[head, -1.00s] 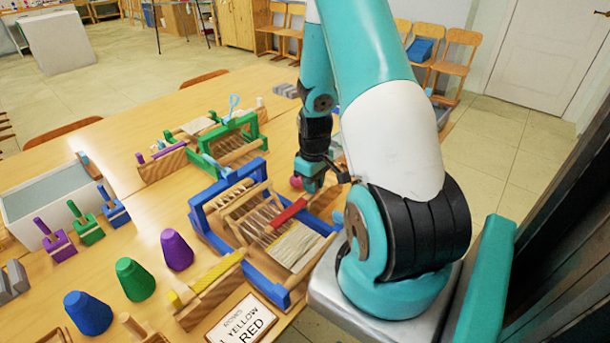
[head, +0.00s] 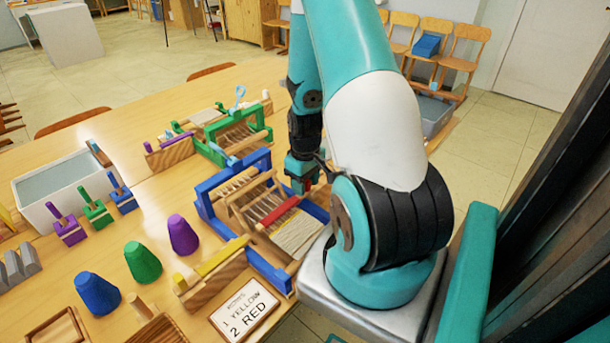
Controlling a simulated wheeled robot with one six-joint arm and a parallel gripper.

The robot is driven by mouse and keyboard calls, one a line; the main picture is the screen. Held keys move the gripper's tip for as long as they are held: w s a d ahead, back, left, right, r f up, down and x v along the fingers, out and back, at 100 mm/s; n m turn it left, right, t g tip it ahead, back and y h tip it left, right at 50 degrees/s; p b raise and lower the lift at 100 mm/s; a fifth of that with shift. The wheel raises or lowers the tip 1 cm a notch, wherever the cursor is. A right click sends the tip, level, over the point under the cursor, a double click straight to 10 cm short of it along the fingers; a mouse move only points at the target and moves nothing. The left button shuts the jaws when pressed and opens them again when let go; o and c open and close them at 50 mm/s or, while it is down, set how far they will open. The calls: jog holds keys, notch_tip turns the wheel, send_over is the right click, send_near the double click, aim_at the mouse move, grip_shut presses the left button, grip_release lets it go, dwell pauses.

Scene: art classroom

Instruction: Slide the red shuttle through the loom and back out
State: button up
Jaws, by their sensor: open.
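The blue-framed loom (head: 262,212) stands on the near table with pale warp threads and woven cloth at its front. The red shuttle (head: 279,211) lies slanted across the warp inside the loom, its upper right end toward my gripper. My gripper (head: 301,186) is at the loom's right side, pointing down, with its jaws open. A small red patch shows by the fingertips. I cannot tell whether the fingers touch the shuttle's end. The far side of the fingers is hidden.
A card (head: 244,310) reads 1 yellow, 2 red. A yellow shuttle (head: 222,256) rests in a wooden holder left of the loom. A green loom (head: 232,135) stands behind. Purple, green and blue cones (head: 143,262) stand left. A grey-white bin (head: 62,186) is farther left.

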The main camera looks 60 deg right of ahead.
notch_tip(320, 180, up, 17)
jog(key=shift+r+p, duration=0.2)
jog(key=shift+p, duration=0.2)
jog(key=shift+a, duration=0.1)
